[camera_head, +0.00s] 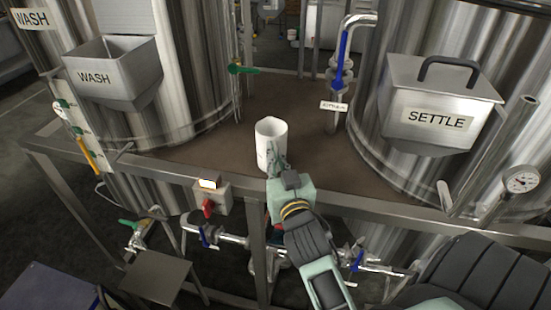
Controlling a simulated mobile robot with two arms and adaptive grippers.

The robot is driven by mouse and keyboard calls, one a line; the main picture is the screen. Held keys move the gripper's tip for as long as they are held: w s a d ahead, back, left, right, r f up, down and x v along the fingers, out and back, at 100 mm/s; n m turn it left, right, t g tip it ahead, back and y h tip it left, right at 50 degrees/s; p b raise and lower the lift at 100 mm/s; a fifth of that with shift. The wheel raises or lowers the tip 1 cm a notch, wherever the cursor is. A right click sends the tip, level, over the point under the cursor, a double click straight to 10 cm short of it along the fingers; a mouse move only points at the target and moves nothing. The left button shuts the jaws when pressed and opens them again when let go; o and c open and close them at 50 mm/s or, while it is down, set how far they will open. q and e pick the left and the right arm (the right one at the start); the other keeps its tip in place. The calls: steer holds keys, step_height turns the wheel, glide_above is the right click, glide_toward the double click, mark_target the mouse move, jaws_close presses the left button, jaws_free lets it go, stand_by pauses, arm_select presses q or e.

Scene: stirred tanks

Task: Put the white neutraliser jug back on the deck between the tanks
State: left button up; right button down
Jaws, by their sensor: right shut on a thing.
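The white neutraliser jug (270,138) is upright over the brown deck (205,153), between the WASH tank on the left and the SETTLE tank on the right. My right gripper (277,162) reaches up from the lower right and is shut on the jug at its near side. The gripper hides the jug's lower near part. I cannot tell whether the jug's base touches the deck. My left gripper is not in view.
The WASH hopper (112,75) stands open at the left; the SETTLE hopper (440,105) is lidded. A metal rail (345,200) runs along the deck's front edge. A blue-handled pipe (341,60) stands right of the jug. Deck behind the jug is clear.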

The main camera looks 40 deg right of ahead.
steer(key=shift+f, duration=0.2)
steer(key=c, duration=1.9)
jaws_free()
steer(key=shift+r, duration=0.1)
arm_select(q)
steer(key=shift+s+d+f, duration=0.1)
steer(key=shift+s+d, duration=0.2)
